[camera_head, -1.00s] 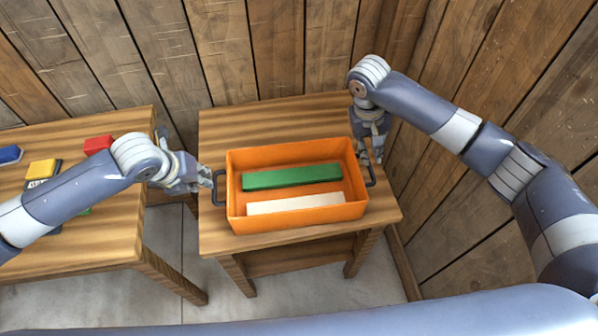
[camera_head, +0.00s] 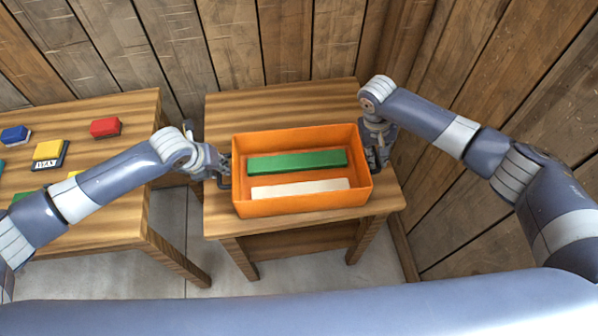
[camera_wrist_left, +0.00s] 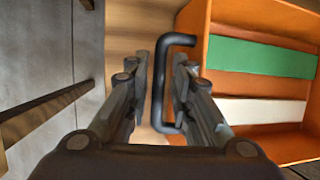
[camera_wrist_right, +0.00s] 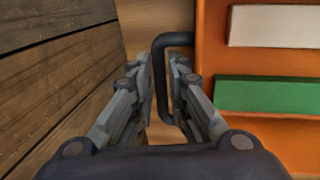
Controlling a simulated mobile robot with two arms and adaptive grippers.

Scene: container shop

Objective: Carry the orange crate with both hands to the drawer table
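The orange crate (camera_head: 300,203) sits on a small wooden table (camera_head: 270,103) with a drawer-like front panel. A green block (camera_head: 297,161) and a white block (camera_head: 300,189) lie inside it. My left gripper (camera_wrist_left: 160,75) is open around the dark handle (camera_wrist_left: 177,40) on the crate's left side, one finger on each side of the bar. My right gripper (camera_wrist_right: 163,75) is open around the other dark handle (camera_wrist_right: 172,38), its fingers also on either side of the bar. In the head view, both grippers partly hide the handles.
A floor gap separates the tables. Plank walls close off the back and right.

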